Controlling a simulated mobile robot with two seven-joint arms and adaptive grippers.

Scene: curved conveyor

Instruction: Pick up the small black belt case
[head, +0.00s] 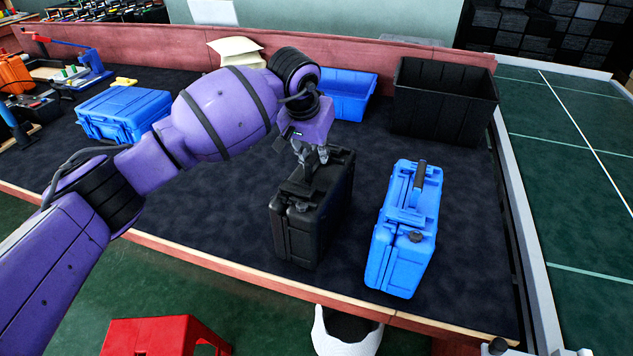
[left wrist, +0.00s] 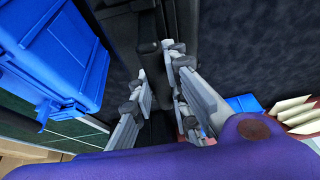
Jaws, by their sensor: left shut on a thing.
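The small black case (head: 312,222) stands upright on the dark-topped table in the head view. My left gripper (head: 313,163) is above it, with its fingers down at the handle on the case's top. The left wrist view shows its two grey fingers (left wrist: 163,75) closed around the dark handle, with part of the black case (left wrist: 150,15) beyond them. The fingers hide part of the handle. The case appears to rest on the table. My right gripper is not in view.
A blue case (head: 406,230) stands upright close to the right. Behind are a black open bin (head: 443,100) and a blue bin (head: 348,95). Another blue case (head: 124,113) lies at the left. A red stool (head: 165,335) is below the table's front edge.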

